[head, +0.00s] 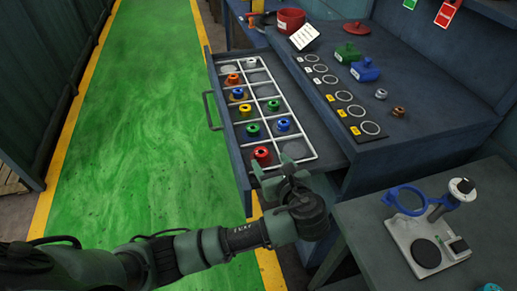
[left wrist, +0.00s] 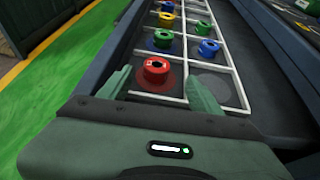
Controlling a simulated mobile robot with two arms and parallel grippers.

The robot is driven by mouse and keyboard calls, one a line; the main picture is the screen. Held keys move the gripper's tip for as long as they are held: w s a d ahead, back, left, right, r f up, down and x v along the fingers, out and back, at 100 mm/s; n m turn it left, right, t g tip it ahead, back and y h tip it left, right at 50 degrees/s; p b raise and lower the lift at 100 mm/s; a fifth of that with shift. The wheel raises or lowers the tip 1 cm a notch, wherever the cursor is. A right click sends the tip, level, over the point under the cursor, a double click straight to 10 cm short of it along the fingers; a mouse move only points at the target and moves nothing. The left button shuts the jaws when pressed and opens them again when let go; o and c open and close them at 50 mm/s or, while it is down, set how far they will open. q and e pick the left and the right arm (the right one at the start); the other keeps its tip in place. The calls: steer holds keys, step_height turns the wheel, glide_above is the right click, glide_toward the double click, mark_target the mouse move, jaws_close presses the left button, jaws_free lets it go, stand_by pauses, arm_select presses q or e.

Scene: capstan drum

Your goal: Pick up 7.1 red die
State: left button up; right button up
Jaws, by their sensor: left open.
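A red die (head: 261,153), round with a dark centre, sits in the nearest left compartment of the open drawer's white grid (head: 290,139). My left gripper (head: 272,170) is open and empty at the near end of the drawer. In the left wrist view its fingers (left wrist: 160,88) are spread, with the red die just beyond and between the tips. I cannot tell the height of the fingers over the drawer. My right gripper is not in view.
Blue (head: 284,124), green (head: 253,130) and yellow dies share the drawer (head: 240,185). The workbench to the right bears a row of ringed spots (head: 370,128) and green and blue blocks (head: 365,70). A magnifier stand (head: 425,240) is at the lower right. The green floor is clear.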

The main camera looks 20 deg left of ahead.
mark_target(261, 153)
arm_select(q)
steer(key=shift+w+a+f, duration=0.15)
steer(key=shift+w+a, duration=0.4)
steer(key=x, duration=0.4)
steer(key=shift+a+f+p, duration=0.15)
steer(key=shift+a+p, duration=0.15)
steer(key=shift+p, duration=0.05)
steer(key=shift+w+f, duration=0.1)
steer(key=shift+w, duration=0.05)
jaws_close()
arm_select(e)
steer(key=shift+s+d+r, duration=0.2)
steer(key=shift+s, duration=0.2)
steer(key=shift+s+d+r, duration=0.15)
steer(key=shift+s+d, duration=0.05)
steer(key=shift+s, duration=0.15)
